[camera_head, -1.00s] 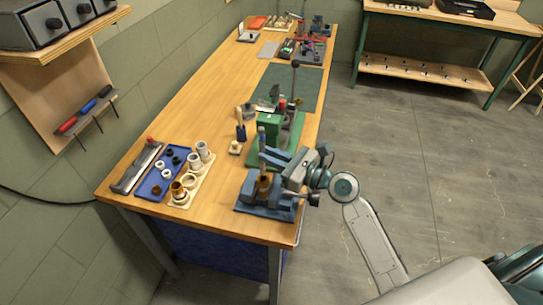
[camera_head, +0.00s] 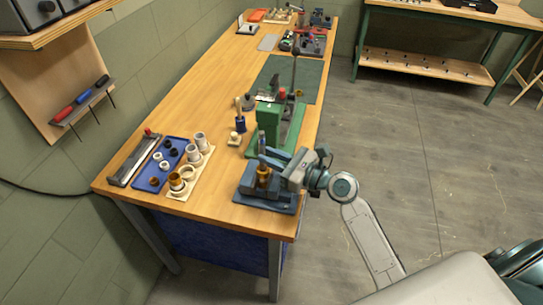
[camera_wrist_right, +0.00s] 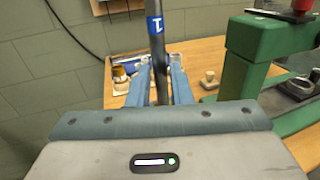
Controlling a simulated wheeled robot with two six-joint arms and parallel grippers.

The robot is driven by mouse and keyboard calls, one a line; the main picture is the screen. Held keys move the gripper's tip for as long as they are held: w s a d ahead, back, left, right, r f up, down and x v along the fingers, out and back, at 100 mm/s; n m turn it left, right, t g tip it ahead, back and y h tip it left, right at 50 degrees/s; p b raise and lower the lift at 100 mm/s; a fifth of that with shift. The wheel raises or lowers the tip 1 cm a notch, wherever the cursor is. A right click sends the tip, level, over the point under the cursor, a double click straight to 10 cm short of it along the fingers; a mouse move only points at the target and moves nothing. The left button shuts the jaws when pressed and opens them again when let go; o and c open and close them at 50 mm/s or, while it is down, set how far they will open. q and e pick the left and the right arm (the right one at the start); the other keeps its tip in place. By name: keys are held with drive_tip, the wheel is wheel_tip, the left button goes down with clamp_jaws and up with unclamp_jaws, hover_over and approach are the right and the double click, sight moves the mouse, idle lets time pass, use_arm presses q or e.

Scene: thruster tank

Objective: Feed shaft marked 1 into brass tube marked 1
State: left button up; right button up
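The shaft (camera_wrist_right: 157,55) is a dark thin rod with a blue label reading 1. My right gripper (camera_wrist_right: 160,90) is shut on it, with a blue finger on each side. In the head view my right gripper (camera_head: 272,158) holds the shaft (camera_head: 262,142) roughly upright over the blue-grey vise (camera_head: 262,203) at the table's near right corner. The brass tube (camera_head: 263,173) stands upright in the vise, right below the shaft. Its mark does not show. I cannot tell whether the shaft's lower end is inside the tube or just above it. My left gripper is not in view.
A green press (camera_head: 270,122) stands just behind the vise. A blue tray (camera_head: 153,177) and a cream rack (camera_head: 203,163) with rings and cups lie to the left. A small cream block (camera_head: 235,139) stands near the press. The table's middle left is clear.

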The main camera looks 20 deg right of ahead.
drive_tip(key=o, duration=0.3)
drive_tip(key=shift+o, duration=0.2)
drive_tip(key=shift+s+d+f, duration=0.1)
drive_tip(key=shift+s+d, duration=0.1)
drive_tip(key=shift+s, duration=0.05)
drive_tip(key=b+v, duration=0.3)
drive_tip(key=v, duration=0.7)
drive_tip(key=shift+b, duration=0.4)
